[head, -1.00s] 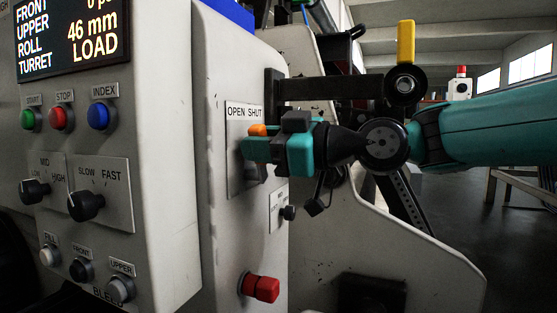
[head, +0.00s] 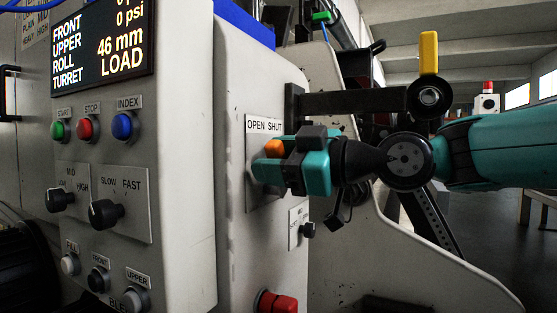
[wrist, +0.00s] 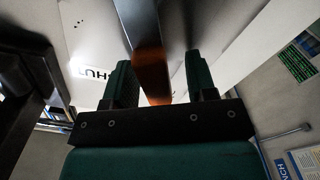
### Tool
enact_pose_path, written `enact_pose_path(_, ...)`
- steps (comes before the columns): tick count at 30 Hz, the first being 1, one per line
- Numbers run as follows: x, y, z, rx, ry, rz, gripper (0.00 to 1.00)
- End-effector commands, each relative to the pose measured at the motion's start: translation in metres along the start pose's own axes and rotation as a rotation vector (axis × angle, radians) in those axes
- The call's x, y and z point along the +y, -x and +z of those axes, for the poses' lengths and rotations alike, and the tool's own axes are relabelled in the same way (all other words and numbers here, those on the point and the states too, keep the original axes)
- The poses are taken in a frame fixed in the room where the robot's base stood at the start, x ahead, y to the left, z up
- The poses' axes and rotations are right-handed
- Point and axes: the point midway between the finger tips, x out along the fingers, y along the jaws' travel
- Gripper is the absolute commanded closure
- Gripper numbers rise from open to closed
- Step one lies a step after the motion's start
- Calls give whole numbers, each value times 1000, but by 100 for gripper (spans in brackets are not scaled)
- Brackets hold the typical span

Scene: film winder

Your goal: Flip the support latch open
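The support latch appears to be the dark lever with an orange tip (head: 274,147) on the OPEN/SHUT plate (head: 262,185). In the head view its tip shows below the word SHUT. My gripper (head: 284,165), with teal fingers, is at the lever. In the wrist view the lever's orange end (wrist: 152,72) stands between my two green fingers (wrist: 160,82). A gap shows between the lever and the right finger; the lever is close to the left finger, and I cannot tell if they touch. The fingers are apart. The lever's base is partly hidden by my gripper.
Left is the control panel with buttons, knobs and a lit display (head: 104,42). Below my gripper are a small black knob (head: 308,230) and a red button (head: 278,302). A dark bar (head: 350,103) and a yellow-handled lever (head: 428,52) are above my arm.

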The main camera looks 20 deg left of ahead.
Motion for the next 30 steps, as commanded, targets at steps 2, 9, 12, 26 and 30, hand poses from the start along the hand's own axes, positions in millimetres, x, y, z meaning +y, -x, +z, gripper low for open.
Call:
enact_pose_path(2, 1, 1, 1, -2, -1, 2, 49)
enact_pose_path(9, 2, 2, 2, -3, -2, 5, 49)
enact_pose_path(12, 2, 3, 2, -4, -2, 5, 49)
enact_pose_path(26, 4, 90, -1, -7, -5, 9, 49)
enact_pose_path(30, 3, 125, -1, -6, -5, 8, 49)
